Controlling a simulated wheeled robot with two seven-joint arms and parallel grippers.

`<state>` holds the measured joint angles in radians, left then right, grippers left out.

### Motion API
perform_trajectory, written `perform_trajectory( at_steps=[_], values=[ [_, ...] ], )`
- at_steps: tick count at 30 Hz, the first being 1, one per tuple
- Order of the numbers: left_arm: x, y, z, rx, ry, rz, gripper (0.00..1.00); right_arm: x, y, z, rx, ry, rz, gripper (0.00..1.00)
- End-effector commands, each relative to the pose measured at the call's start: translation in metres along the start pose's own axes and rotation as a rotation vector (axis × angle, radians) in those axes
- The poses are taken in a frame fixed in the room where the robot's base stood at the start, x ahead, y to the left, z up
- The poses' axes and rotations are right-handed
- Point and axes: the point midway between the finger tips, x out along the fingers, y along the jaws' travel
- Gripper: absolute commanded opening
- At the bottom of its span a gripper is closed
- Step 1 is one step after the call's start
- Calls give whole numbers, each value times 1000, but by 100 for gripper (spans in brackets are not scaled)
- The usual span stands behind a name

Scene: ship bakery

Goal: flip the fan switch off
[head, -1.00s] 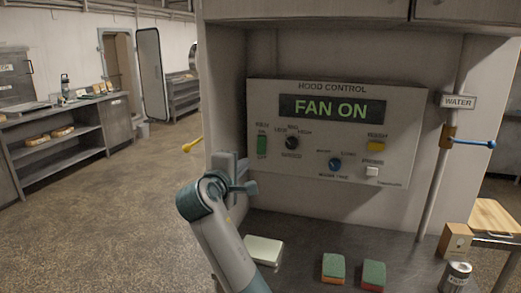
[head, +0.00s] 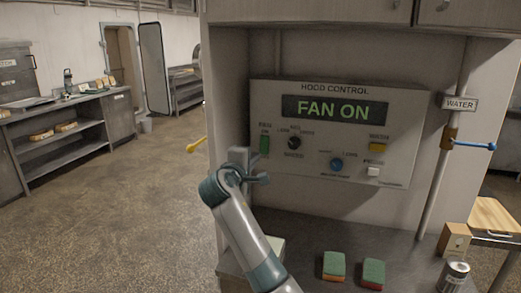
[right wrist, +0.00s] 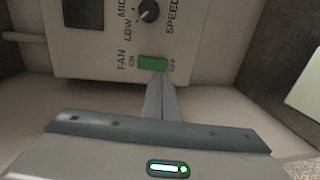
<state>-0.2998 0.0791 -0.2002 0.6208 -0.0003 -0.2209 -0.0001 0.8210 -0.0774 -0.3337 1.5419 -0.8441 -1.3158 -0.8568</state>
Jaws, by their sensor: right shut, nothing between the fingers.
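The hood control panel (head: 400,120) is on the back wall, and its display (head: 335,109) reads FAN ON. The green fan switch (head: 264,145) is at the panel's left, under the FAN label. It also shows in the right wrist view (right wrist: 152,63), between its ON and OFF marks. My right gripper (head: 256,157) is in front of the panel's lower left, close to the switch. In the right wrist view its shut, empty fingers (right wrist: 160,78) point at the switch's edge near the OFF end. Whether they touch it I cannot tell. My left gripper is out of view.
The fan speed knob (head: 294,143) is just right of the switch. Two sponges (head: 334,266) (head: 373,273) lie on the counter below. A water pipe (head: 438,190) stands at right.

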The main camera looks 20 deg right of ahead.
Motion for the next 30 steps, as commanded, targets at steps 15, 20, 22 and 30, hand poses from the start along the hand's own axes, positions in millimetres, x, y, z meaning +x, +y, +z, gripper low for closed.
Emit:
perform_trajectory(
  at_steps=[15, 20, 22, 30],
  values=[
    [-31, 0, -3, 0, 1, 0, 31, 66, 0, 0, 0, -1, -2, 0],
    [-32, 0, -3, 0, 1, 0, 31, 69, 0, 0, 1, 1, -1, 0],
    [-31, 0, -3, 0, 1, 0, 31, 69, -1, 0, 1, 1, 0, 0],
    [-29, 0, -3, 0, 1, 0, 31, 70, -2, 0, 1, 0, 3, 0]
  ],
)
